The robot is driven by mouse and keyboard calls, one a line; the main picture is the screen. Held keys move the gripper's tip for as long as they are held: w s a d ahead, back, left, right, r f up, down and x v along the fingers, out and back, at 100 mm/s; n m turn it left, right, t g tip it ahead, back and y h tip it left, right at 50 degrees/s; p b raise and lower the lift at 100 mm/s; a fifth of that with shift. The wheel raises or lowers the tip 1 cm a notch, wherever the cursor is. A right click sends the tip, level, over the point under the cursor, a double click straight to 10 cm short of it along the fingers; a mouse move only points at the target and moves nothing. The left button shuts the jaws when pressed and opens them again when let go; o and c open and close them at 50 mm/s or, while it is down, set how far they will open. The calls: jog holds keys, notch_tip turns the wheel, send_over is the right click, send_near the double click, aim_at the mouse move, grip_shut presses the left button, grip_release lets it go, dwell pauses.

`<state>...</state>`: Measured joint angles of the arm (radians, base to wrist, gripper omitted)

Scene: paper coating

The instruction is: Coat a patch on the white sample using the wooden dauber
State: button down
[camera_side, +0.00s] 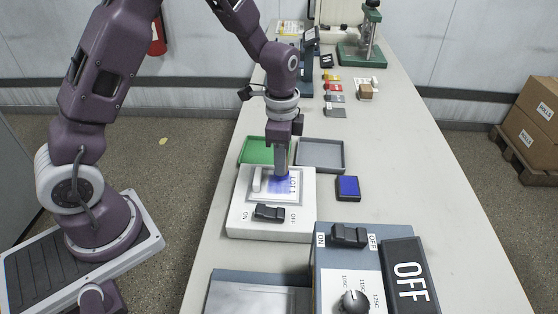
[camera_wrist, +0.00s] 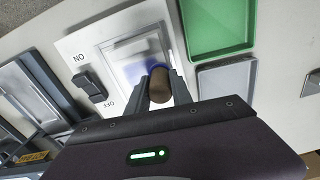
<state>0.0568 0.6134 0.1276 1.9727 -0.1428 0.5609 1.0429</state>
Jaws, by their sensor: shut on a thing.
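My gripper (camera_side: 281,172) points down over the sample's upper right part, shut on the wooden dauber. In the wrist view the brown dauber (camera_wrist: 159,86) stands between my gripper's fingers (camera_wrist: 161,77); its lower end is hidden. A blue area shows on the sample (camera_wrist: 135,52) beside the dauber and at the fingertips in the side view. Whether the dauber touches the sample is hard to tell. A blue ink pad (camera_side: 348,187) sits at the right.
A green tray (camera_side: 256,150) and a grey tray (camera_side: 320,155) lie behind the white box. A black rocker switch (camera_side: 270,213) is at its front. A control box with a knob (camera_side: 354,301) and an OFF sign (camera_side: 410,284) stand nearer.

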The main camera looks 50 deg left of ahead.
jog(key=shift+s+d, duration=2.2)
jog(key=shift+s, duration=0.05)
jog(key=shift+w+a, duration=2.5)
jog(key=shift+a, duration=0.05)
jog(key=shift+d+r, duration=0.1)
jog(key=shift+r, duration=4)
